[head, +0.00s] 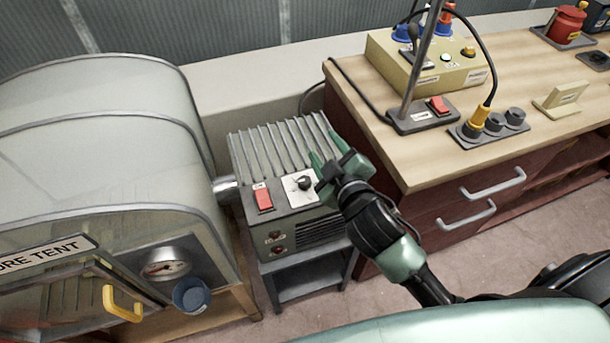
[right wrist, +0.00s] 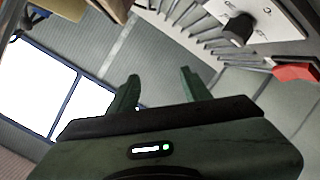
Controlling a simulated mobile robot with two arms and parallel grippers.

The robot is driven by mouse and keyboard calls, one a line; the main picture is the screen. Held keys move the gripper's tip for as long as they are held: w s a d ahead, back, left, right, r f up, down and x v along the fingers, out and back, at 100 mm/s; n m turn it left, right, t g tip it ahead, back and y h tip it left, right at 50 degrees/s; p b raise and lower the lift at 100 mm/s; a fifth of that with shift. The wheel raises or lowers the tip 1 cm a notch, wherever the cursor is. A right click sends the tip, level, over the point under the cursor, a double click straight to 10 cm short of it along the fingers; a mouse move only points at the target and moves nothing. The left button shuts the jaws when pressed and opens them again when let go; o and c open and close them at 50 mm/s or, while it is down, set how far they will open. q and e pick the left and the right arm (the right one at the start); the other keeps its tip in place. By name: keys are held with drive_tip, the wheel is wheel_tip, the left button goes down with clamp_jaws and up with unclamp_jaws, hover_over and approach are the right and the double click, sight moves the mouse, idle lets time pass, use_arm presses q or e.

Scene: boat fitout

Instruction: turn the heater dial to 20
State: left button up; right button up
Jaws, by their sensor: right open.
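The heater (head: 280,160) is a grey ribbed box on a low stand between the tent and the workbench. Its black dial (head: 304,183) sits on a white plate on the sloped front; in the right wrist view the dial (right wrist: 239,28) is at the upper right. The numbers on the plate are too small to read. A red switch (head: 264,198) is left of the dial. My right gripper (head: 328,163) is open and empty, just right of the dial and apart from it in the right wrist view. My left gripper is not in view.
The wooden workbench (head: 420,150) at right holds a lamp stand, sockets (head: 495,122) and a switch box (head: 425,70). Its corner is close to my right arm.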

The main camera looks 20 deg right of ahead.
drive_tip(key=w+a+r+n+t+y, duration=0.2)
drive_tip(key=a+r+n, duration=0.1)
drive_tip(key=r, duration=0.2)
drive_tip(key=w+a+r+n+t+y, duration=0.1)
drive_tip(key=a+r+n+t+y, duration=0.1)
drive_tip(key=r+n+y, duration=0.3)
drive_tip(key=s+a+r+n+g+y, duration=0.2)
drive_tip(key=a+r+n+y, duration=0.6)
drive_tip(key=n, duration=0.3)
drive_tip(key=s+a+f+n+g+y, duration=0.35)
drive_tip(key=a+n+g, duration=0.35)
drive_tip(key=n+g, duration=0.45)
drive_tip(key=n+g+h, duration=0.4)
drive_tip(key=n+h, duration=0.7)
drive_tip(key=h, duration=0.3)
approach(305, 180)
drive_tip(key=f, duration=0.1)
drive_tip(key=p+x, duration=0.1)
drive_tip(key=x, duration=0.6)
drive_tip(key=shift+w+a+f, duration=0.1)
drive_tip(key=shift+a+f, duration=0.15)
drive_tip(key=shift+a, duration=0.05)
